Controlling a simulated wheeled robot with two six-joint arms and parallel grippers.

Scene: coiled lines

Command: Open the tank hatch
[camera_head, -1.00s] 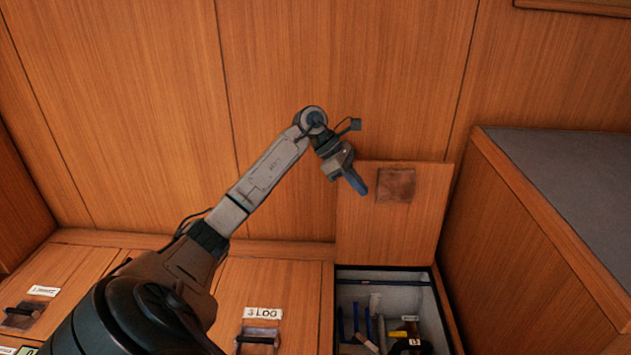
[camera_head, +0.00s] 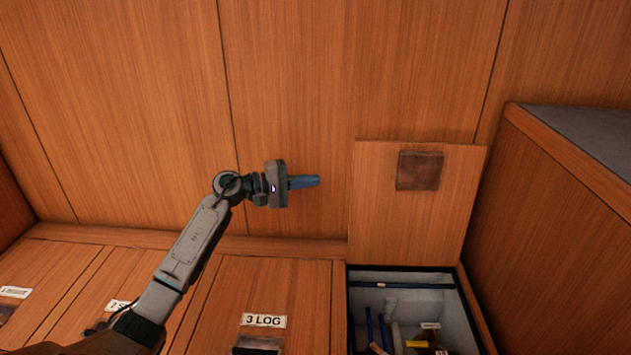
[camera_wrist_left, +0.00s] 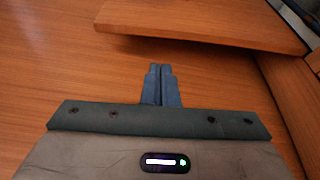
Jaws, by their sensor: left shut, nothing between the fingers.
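A wooden hatch lid (camera_head: 385,215) with a dark square patch (camera_head: 419,171) stands raised against the back panelling in the head view. Below it is an open compartment (camera_head: 455,303) with a pale lining. My left gripper (camera_head: 318,180) is shut and empty, to the left of the lid and apart from it, with its blue fingers pointing right. In the left wrist view its shut fingers (camera_wrist_left: 160,70) point towards wood, and the edge of a wooden board (camera_wrist_left: 205,22) crosses the top. No tank label is readable. My right gripper is not in view.
A shut hatch labelled 3 LOG (camera_head: 264,321) lies left of the open compartment. More labelled shut hatches are further left. Blue-handled tools (camera_head: 369,328) and other items lie in the compartment. A grey-topped wooden unit (camera_head: 590,130) stands at the right.

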